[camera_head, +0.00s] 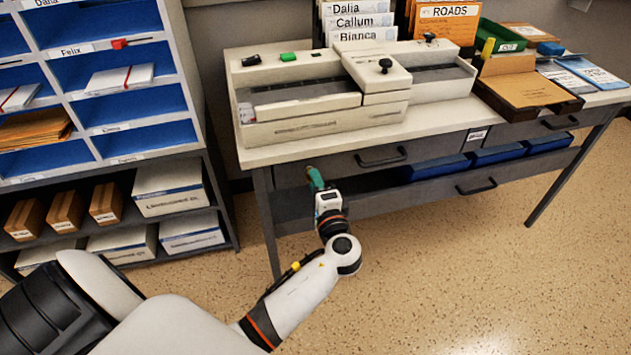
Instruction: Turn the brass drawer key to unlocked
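My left arm reaches up from the lower left to the desk. Its gripper (312,177), with teal fingers, is at the left part of the dark grey upper drawer (345,163), left of that drawer's black handle (381,157). The fingertips are small here and point at the drawer front; I cannot tell whether they are open or shut. I cannot make out the brass key; the gripper may cover it. Whether the fingertips touch the drawer front is also unclear. My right gripper is not in view.
The pale desktop (436,122) bears a long cream machine (303,95), folders and trays. Blue bins (437,167) sit below the drawers. A blue pigeonhole shelf (147,140) with boxes stands left of the desk. The speckled floor (450,260) in front is clear.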

